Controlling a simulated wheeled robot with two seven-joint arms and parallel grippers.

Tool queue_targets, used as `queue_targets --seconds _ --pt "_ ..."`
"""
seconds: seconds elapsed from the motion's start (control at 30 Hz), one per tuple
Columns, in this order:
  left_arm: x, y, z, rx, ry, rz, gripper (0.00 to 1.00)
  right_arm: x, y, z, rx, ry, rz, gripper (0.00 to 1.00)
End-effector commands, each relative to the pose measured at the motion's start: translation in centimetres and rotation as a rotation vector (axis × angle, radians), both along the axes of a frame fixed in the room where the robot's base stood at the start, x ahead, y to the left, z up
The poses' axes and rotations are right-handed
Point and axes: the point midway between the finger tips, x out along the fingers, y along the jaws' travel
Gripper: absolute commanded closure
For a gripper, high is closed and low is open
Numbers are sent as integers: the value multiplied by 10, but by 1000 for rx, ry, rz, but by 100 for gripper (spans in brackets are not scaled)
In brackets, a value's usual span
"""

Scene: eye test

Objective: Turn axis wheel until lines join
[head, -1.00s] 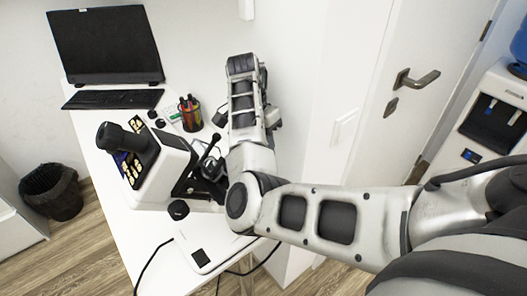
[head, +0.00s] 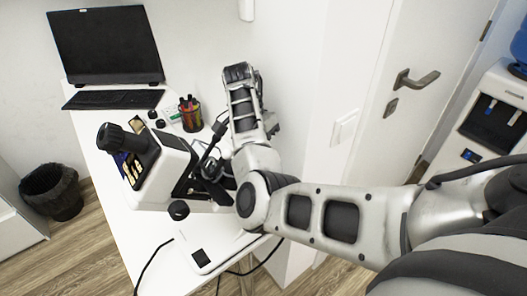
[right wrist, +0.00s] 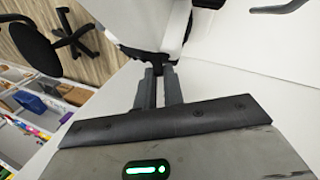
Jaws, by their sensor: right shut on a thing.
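The white eye-test device (head: 166,172) stands on the desk, its black ribbed eyepiece (head: 113,138) pointing up and left. A black knob (head: 178,210) sits low on its near side, apart from my gripper. My right arm reaches to the device's right side, where dark parts and the forearm hide the fingertips in the head view. In the right wrist view my right gripper (right wrist: 160,72) has its fingers close together at the edge of the white body. It is shut on what appears to be the axis wheel, mostly hidden between the tips. The joining lines are not visible. My left gripper is not in view.
A flat white device (head: 215,243) with a cable lies at the front edge. A white wall panel is close on the right.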

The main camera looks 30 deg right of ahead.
Motion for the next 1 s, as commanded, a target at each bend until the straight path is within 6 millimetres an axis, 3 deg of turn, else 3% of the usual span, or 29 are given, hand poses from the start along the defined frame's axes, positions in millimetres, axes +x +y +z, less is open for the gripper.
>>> queue_targets --seconds 0.37,0.4,0.47,1.0 --pt "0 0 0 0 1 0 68 3 1 0 -1 21 22 100" --pt "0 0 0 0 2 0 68 3 1 0 -1 21 22 79" --pt "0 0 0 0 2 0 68 2 1 0 -1 21 22 68" --pt "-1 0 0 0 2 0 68 2 1 -1 -1 20 19 68"
